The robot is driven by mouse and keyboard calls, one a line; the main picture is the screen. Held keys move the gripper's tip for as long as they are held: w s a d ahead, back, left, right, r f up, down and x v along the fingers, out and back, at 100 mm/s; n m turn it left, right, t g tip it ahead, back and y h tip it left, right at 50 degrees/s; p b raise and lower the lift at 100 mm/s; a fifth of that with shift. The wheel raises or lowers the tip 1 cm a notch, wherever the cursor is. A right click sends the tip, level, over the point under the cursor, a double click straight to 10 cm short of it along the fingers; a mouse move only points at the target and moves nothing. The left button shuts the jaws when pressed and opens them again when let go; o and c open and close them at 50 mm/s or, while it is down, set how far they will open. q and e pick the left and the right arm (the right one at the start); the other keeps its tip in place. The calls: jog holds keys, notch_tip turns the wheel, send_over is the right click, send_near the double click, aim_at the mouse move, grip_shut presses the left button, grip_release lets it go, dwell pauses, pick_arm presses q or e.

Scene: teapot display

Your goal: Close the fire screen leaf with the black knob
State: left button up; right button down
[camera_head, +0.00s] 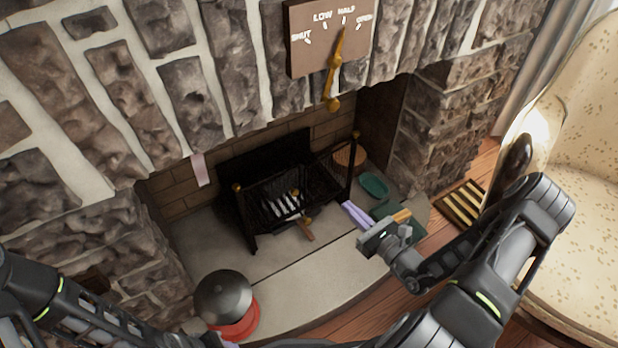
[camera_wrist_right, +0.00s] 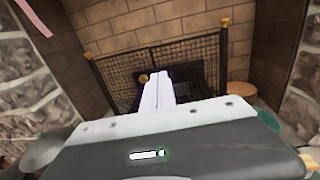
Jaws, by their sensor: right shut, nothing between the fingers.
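The fire screen (camera_head: 268,205) is dark mesh with brass-tipped posts and stands in the fireplace opening. Its mesh also shows in the right wrist view (camera_wrist_right: 120,76). A brass-coloured knob (camera_wrist_right: 143,78) sits on the mesh there, just left of my fingertips. I cannot make out a black knob in either view. My right gripper (camera_head: 352,212) is shut and empty, with pale lavender fingers pointing at the screen from its front right. Whether the fingers touch the mesh is unclear. My left arm comes in at lower left; only a lavender sliver of its gripper (camera_head: 229,344) seems to show at the bottom edge.
A dark-domed object with a red base (camera_head: 237,325) stands on the hearth at front left. A green dish (camera_head: 374,185) and a basket (camera_head: 349,155) lie right of the screen. A dial with a brass pointer (camera_head: 336,67) hangs above. A patterned armchair (camera_head: 570,130) stands at right.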

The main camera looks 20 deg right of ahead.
aim_at(310, 172)
jog(key=shift+w+a, duration=0.1)
jog(key=shift+w, duration=0.05)
jog(key=b+x, duration=0.4)
jog(key=x, duration=0.9)
jog(key=shift+w, duration=0.4)
jog(key=shift+r, duration=0.1)
jog(key=shift+w+a+p, duration=0.4)
jog(key=shift+w+a, duration=0.05)
jog(key=shift+w, duration=0.55)
jog(key=shift+r, duration=0.1)
